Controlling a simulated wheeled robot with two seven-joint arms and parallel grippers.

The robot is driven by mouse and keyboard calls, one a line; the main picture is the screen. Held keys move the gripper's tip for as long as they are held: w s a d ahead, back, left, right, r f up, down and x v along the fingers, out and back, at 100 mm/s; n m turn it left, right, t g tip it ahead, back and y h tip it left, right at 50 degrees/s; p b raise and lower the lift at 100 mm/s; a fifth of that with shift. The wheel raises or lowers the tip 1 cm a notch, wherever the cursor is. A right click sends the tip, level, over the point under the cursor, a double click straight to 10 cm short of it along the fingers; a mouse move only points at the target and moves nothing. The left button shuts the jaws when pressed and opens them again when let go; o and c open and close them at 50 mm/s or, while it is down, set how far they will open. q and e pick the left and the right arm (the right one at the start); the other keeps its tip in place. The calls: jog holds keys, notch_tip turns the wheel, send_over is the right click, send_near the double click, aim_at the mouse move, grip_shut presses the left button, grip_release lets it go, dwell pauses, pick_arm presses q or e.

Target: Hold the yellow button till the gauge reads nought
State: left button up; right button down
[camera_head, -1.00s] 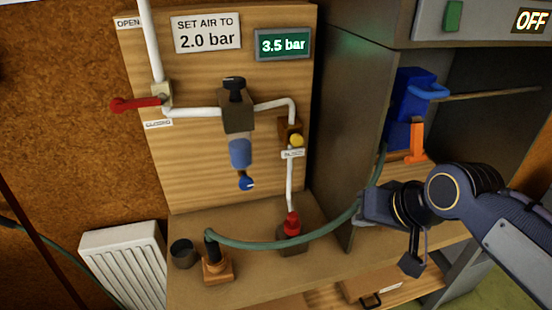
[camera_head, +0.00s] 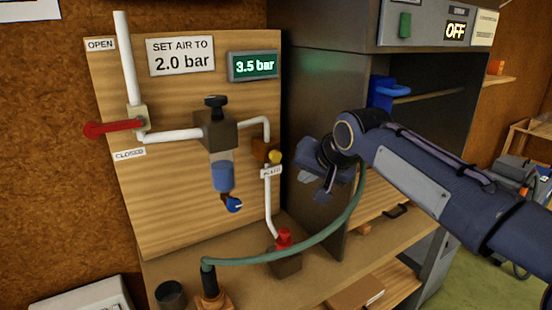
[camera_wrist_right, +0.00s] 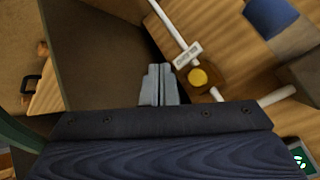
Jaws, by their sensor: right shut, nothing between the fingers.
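The yellow button (camera_head: 275,157) sits on a brown block on the white pipe of the wooden panel, just above a small label that seems to read BLEED. It also shows in the right wrist view (camera_wrist_right: 198,77). The gauge (camera_head: 254,66) at the panel's upper right reads 3.5 bar. My right gripper (camera_head: 304,174) is to the right of the button, apart from it. In the right wrist view its shut, empty fingers (camera_wrist_right: 158,72) show left of the button. My left gripper is not in view.
A red lever (camera_head: 113,126) lies level at the left pipe. A green hose (camera_head: 300,248) arches over the bench in front of a red knob (camera_head: 284,237). A grey cabinet (camera_head: 318,100) stands close right of the panel. A sign (camera_head: 181,56) says 2.0 bar.

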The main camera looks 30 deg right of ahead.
aim_at(278, 161)
jog(key=w+p, duration=0.3)
jog(key=w, duration=0.5)
jog(key=shift+w+a, duration=0.2)
jog(key=shift+a, duration=0.1)
dwell(1.7)
jog(key=shift+w+p, duration=0.3)
jog(key=shift+w, duration=0.1)
jog(key=shift+w+a+p, duration=0.1)
jog(key=shift+w+p, duration=0.25)
jog(key=shift+w, duration=0.2)
dwell(0.7)
jog(key=shift+s, duration=0.15)
dwell(2.8)
jog(key=shift+s+b, duration=0.5)
jog(key=shift+s, duration=0.3)
